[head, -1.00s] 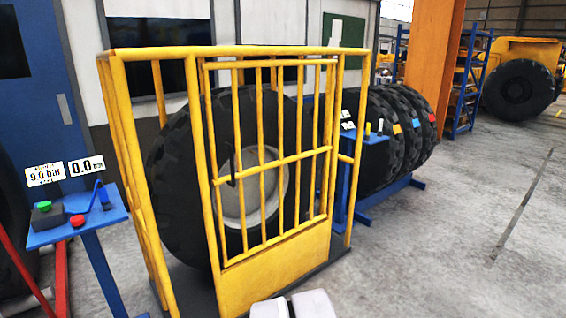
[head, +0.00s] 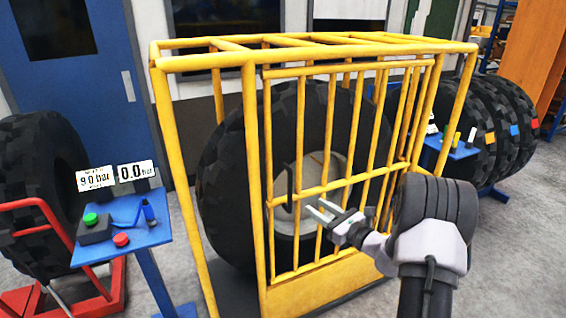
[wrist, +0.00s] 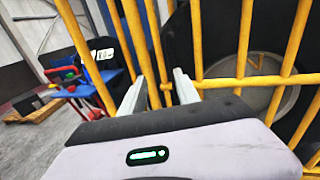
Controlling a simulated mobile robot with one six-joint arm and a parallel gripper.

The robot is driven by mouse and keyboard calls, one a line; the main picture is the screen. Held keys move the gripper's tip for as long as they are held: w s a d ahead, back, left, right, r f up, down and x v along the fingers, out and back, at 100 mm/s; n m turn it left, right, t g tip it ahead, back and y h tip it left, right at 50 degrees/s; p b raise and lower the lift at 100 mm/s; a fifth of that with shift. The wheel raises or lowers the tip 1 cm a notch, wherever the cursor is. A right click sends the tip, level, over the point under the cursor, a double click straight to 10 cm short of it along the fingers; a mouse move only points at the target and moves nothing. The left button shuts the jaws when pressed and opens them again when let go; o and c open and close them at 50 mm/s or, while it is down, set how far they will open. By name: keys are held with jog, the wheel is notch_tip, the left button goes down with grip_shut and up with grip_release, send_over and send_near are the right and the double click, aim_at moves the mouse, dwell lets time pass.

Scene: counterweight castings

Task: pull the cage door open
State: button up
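The yellow cage door (head: 330,291) has upright bars, a middle rail and a solid lower panel. It looks closed in its frame. A dark upright handle (head: 290,188) is on its left side, by the middle rail. My gripper (head: 318,208) is in front of the door, a little right of and below the handle, with its fingers apart and nothing between them. In the wrist view my gripper (wrist: 160,85) is also open, with yellow bars beyond the fingertips. Whether a finger touches a bar or the handle cannot be told.
A big tyre (head: 225,185) stands inside the cage. A blue stand (head: 130,240) with buttons and gauges is to the left, beside a red wheeled frame (head: 95,295). More tyres (head: 510,125) stand on the right. Grey floor is open at the right.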

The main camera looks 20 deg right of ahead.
aim_at(291, 185)
jog(key=shift+m+t+h, duration=0.3)
jog(key=shift+m+h, duration=0.3)
jog(key=b+x, duration=0.1)
jog(key=x, duration=0.4)
jog(key=d+b+x, duration=0.1)
jog(key=x, duration=0.4)
jog(key=f+b+x, duration=0.1)
jog(key=x, duration=0.4)
jog(key=shift+w+d+f, duration=0.1)
jog(key=shift+w+d, duration=0.1)
jog(key=shift+w, duration=0.15)
jog(key=shift+w+a, duration=0.1)
jog(key=shift+w, duration=0.55)
grip_shut()
